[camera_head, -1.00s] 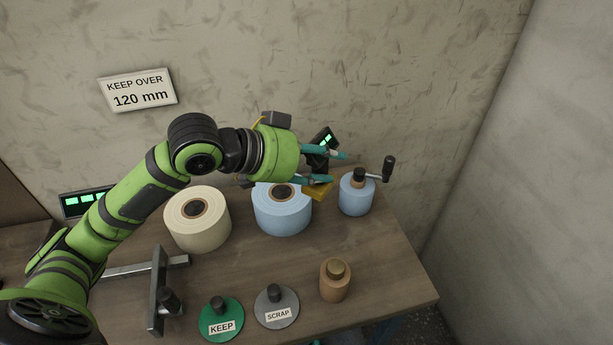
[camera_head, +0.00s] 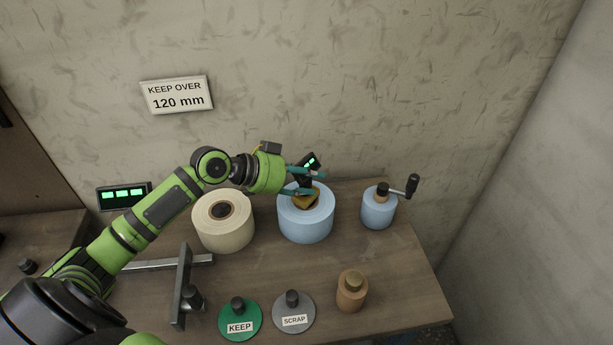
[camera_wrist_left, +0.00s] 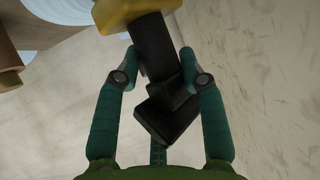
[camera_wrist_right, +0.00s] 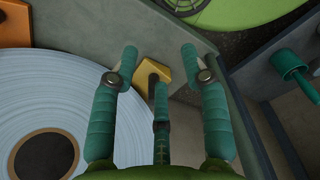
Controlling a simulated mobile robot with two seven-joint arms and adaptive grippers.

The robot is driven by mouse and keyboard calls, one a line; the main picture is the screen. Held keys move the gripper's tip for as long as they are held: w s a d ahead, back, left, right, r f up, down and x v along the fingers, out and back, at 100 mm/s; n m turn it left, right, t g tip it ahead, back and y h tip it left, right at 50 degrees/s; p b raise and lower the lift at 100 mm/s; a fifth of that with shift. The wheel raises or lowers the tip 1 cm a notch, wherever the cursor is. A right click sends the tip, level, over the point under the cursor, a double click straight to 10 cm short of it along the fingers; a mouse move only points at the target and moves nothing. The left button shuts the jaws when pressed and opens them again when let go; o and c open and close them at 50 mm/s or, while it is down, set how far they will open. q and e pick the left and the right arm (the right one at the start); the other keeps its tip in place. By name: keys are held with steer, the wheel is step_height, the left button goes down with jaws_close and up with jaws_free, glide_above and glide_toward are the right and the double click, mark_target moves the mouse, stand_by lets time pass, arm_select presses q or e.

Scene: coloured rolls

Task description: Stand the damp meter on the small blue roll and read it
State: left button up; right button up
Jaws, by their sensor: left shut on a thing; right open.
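My left gripper (camera_head: 309,183) is shut on the black body of the damp meter (camera_wrist_left: 155,50). The meter has a yellow foot (camera_head: 307,198) and a tilted head with a lit green display (camera_head: 309,161), too small to read. In the head view the foot overlaps the top of the large blue roll (camera_head: 305,228); I cannot tell if it touches. The small blue roll (camera_head: 379,212) stands to the right, with a brown core and dark knob in its top. My right gripper (camera_wrist_right: 157,60) is open in its wrist view, outside the head view.
A cream roll (camera_head: 223,235) stands left of the large blue one. A dark crank handle (camera_head: 412,186) rises beside the small roll. In front are the green KEEP disc (camera_head: 239,326), grey SCRAP disc (camera_head: 294,318) and a brown bottle-like piece (camera_head: 351,292). A wall sign (camera_head: 177,95) reads KEEP OVER 120 mm.

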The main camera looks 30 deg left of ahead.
arm_select(q)
steer(key=shift+f, duration=0.25)
steer(key=shift+f, duration=0.1)
steer(key=shift+f, duration=0.15)
steer(key=o, duration=1.3)
steer(key=shift+c, duration=0.2)
